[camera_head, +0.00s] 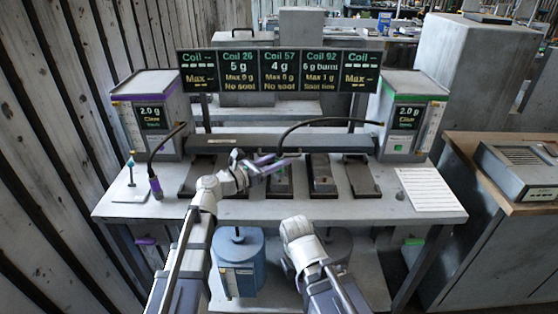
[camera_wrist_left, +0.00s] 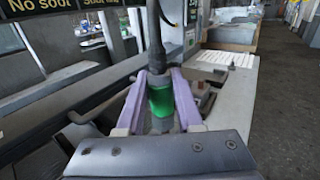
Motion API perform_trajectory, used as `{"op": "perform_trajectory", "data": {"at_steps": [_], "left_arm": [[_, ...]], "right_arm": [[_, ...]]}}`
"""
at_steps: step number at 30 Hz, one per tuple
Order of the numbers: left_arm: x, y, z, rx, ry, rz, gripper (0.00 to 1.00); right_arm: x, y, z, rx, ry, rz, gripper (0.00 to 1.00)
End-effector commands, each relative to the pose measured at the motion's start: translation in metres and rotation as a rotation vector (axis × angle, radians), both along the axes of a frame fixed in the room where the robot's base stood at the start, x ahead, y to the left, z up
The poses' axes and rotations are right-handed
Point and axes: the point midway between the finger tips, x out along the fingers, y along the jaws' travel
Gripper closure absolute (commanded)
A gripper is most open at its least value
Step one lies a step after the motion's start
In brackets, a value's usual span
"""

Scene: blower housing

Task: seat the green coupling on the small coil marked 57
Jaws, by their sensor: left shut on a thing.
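My left gripper (camera_head: 268,168) is above the middle of the bench, its purple fingers pointing right. In the left wrist view its fingers (camera_wrist_left: 160,100) are shut around the green coupling (camera_wrist_left: 160,97), which hangs on a dark hose. The hose (camera_head: 330,121) arcs from the green-trimmed box at right. The middle block (camera_head: 280,185) in the row stands below the gripper, beneath the sign panel reading Coil 57 (camera_head: 282,70); no number is legible on the block itself. The coupling appears apart from the blocks. My right arm's white wrist shows low in the middle; its fingers are hidden.
Other dark blocks (camera_head: 321,174) stand either side in the row. A purple-trimmed box (camera_head: 150,110) stands left, its hose ending in a purple coupling (camera_head: 155,187) near a small stand (camera_head: 131,178). The green-trimmed box (camera_head: 410,112) and a white sheet (camera_head: 428,190) are right. The bench front is clear.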

Motion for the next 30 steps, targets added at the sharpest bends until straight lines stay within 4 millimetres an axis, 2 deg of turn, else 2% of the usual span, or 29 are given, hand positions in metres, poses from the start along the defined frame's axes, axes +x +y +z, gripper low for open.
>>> {"op": "perform_trajectory", "data": {"at_steps": [22, 23, 30], "left_arm": [[0.000, 0.000, -0.018, -0.001, -0.001, 0.000, 1.00], [0.000, 0.000, -0.018, -0.001, -0.001, 0.000, 0.63], [0.000, 0.000, -0.017, 0.000, 0.000, 0.000, 0.36]], "right_arm": [[0.000, 0.000, -0.019, 0.000, 0.000, 0.000, 1.00], [0.000, 0.000, -0.018, 0.000, 0.000, 0.000, 1.00], [0.000, 0.000, -0.017, 0.000, 0.000, 0.000, 1.00]]}}
